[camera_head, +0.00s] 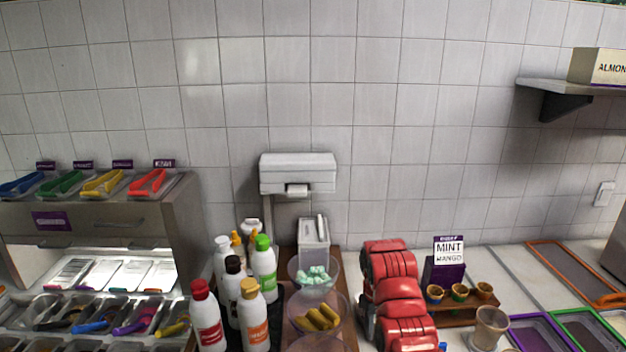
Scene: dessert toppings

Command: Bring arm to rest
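My red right arm (394,290) stands upright at the bottom centre, right of the bowls and in front of the tiled wall. I cannot make out its fingertips, so I cannot tell whether the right gripper is open or shut or holds anything. My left arm and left gripper do not show.
Several sauce bottles (264,268) stand left of the bowls. A bowl of mint-green pieces (314,275) and one of yellow-brown pieces (316,318) lie close to my arm. Right of it are a cone holder (458,308), a clear cup (489,328) and framed trays (540,333).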

